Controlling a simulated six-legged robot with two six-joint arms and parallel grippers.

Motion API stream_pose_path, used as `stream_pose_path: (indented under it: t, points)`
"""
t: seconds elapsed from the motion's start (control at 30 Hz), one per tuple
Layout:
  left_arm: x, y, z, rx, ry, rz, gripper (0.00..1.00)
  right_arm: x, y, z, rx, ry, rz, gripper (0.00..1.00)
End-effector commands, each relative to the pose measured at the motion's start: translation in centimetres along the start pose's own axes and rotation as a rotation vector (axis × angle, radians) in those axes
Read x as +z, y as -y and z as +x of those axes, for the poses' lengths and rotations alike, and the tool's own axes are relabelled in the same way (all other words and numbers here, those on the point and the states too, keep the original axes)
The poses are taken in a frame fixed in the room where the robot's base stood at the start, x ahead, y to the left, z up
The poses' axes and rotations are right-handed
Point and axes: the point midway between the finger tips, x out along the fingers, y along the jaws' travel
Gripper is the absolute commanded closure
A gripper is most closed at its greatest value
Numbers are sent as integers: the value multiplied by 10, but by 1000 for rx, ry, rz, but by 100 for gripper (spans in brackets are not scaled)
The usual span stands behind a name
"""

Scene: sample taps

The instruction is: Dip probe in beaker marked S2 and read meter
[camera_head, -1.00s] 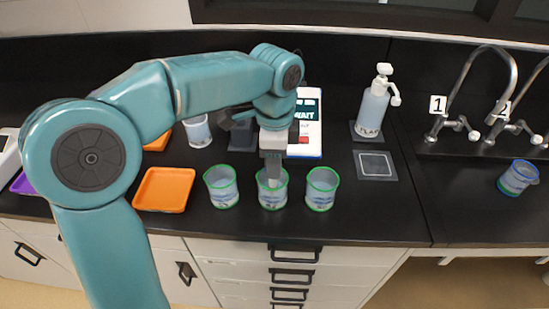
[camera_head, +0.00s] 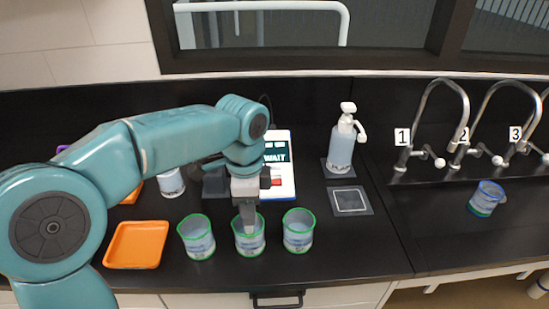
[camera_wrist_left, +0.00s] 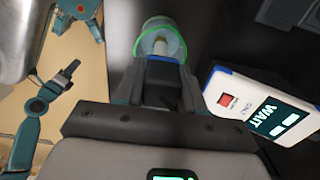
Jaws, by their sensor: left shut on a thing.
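My left gripper (camera_head: 245,190) is above the middle of three green-rimmed beakers, shut on the probe (camera_head: 247,215). The probe points down into the middle beaker (camera_head: 249,244); how deep its tip sits is hidden. The left beaker (camera_head: 197,240) and right beaker (camera_head: 298,234) stand beside it, and their labels are too small to read. The meter (camera_head: 280,170) stands behind and its screen reads WAIT; it also shows in the left wrist view (camera_wrist_left: 245,107). There the probe's dark body (camera_wrist_left: 163,82) overlaps a green-rimmed beaker (camera_wrist_left: 159,42). My right gripper (camera_wrist_left: 55,85) shows small at the left.
An orange tray (camera_head: 135,245) lies left of the beakers. A pump bottle (camera_head: 342,148) and a square pad (camera_head: 351,201) are to the right. The counter's front edge runs close before the beakers.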

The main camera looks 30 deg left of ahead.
Motion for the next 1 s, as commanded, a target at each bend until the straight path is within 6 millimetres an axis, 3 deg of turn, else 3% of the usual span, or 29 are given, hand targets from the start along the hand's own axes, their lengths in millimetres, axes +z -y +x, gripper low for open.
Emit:
stream_pose_path:
  t: [0.27, 1.0]
  points:
    - [0, 0, -3, 0, 0, 0, 88, 0, 1, -3, 0, 0, 0, 57]
    - [0, 0, -68, -1, 0, 0, 88, 1, 22, -62, 0, 0, 0, 57]
